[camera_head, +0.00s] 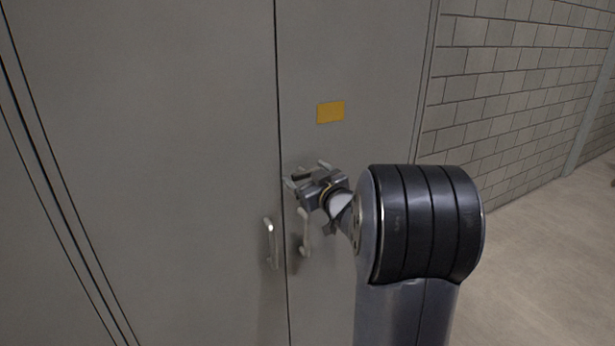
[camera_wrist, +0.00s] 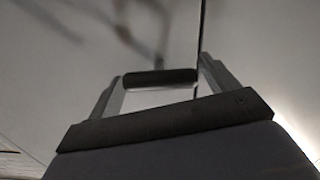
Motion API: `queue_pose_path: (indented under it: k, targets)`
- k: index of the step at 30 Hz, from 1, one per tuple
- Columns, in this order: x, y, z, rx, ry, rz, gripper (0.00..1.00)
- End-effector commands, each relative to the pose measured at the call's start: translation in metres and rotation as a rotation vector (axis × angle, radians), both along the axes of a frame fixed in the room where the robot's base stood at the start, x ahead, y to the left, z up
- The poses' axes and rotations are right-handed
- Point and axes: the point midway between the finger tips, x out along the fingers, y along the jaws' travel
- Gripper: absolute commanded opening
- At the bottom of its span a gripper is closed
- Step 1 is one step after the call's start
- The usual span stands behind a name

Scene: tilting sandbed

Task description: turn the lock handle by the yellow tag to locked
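The yellow tag (camera_head: 330,112) is on the right-hand grey door, above my gripper. My gripper (camera_head: 308,174) is at that door near the seam, with its two fingers wide apart. A short dark bar, which looks like the lock handle (camera_head: 302,177), lies between the fingertips. In the wrist view the lock handle (camera_wrist: 160,78) is nearly level and spans most of the gap between the fingers of my gripper (camera_wrist: 160,84). I cannot tell whether its ends touch the fingers. The handle's mount on the door is hidden.
Two upright pull handles are just below my gripper: the left one (camera_head: 271,243) on the left door (camera_head: 150,150), the right one (camera_head: 304,232) on the right door. A grey block wall (camera_head: 510,90) runs off to the right. Bare floor (camera_head: 560,260) lies at the right.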

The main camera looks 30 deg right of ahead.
Motion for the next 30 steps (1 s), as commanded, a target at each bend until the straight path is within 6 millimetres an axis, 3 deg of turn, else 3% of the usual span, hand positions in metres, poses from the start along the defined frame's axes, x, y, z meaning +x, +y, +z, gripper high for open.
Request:
queue_pose_path:
  k: [13, 24, 30]
  targets:
    - [-0.009, -0.001, 0.0, 0.001, 0.0, -0.002, 0.88]
    - [-0.076, -0.004, -0.001, -0.001, -0.001, -0.005, 0.88]
    - [-0.101, -0.004, 0.0, -0.001, -0.001, -0.002, 0.88]
